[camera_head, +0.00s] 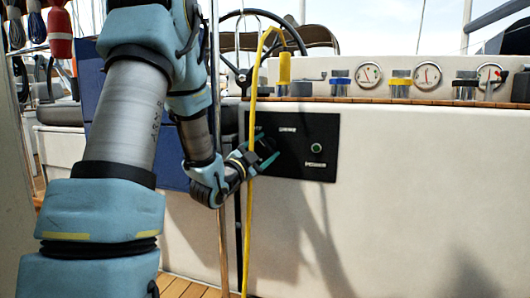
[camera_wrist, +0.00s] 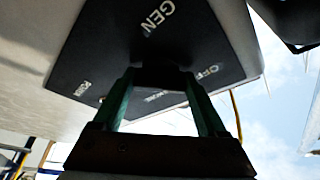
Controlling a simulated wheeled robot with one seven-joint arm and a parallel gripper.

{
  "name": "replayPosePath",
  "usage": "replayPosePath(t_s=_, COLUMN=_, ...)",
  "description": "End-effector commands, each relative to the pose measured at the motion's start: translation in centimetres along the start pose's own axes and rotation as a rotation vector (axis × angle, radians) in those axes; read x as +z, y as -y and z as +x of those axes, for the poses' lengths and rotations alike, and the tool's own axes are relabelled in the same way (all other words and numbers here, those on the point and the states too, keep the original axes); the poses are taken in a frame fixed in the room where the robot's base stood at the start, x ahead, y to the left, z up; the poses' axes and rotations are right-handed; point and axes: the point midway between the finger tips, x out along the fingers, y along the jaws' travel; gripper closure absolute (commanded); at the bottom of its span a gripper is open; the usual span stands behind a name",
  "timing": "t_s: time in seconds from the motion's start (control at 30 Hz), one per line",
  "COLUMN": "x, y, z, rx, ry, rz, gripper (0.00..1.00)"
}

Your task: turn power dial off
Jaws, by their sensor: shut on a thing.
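The black power panel (camera_head: 292,165) is set in the pale cockpit wall, right of my forearm in the head view. It also shows tilted in the wrist view (camera_wrist: 100,50), with the words GEN and OFF readable and smaller lettering that I cannot read surely. The dark power dial (camera_wrist: 163,76) is at the panel's face between my fingertips. My gripper (camera_head: 266,149) is at the panel's left part. Its green fingers, also in the wrist view (camera_wrist: 162,84), are shut on the dial from both sides. The dial's pointer mark is hidden, so I cannot tell its setting.
A yellow rope (camera_head: 250,215) hangs in front of the panel's left edge, close to my wrist. A metal pole (camera_head: 223,240) stands beside it. A green round light or button (camera_head: 316,147) is on the panel's right. Winches and gauges (camera_head: 368,75) line the ledge above.

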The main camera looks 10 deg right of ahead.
Motion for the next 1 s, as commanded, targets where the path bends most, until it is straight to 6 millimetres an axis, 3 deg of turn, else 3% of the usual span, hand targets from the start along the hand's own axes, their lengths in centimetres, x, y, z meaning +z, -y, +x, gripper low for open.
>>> replayPosePath(t_s=0.6, x=0.05, y=-0.05, z=-0.01, rx=-0.016, ry=0.002, rz=-0.042, gripper=0.81)
replayPosePath(t_s=0.63, x=0.05, y=-0.05, z=-0.01, rx=-0.016, ry=0.003, rz=-0.042, gripper=0.24)
replayPosePath(t_s=0.83, x=0.03, y=-0.03, z=-0.01, rx=-0.016, ry=0.002, rz=-0.041, gripper=0.01)
replayPosePath(t_s=1.0, x=0.02, y=-0.02, z=0.0, rx=-0.017, ry=0.001, rz=-0.041, gripper=0.0)
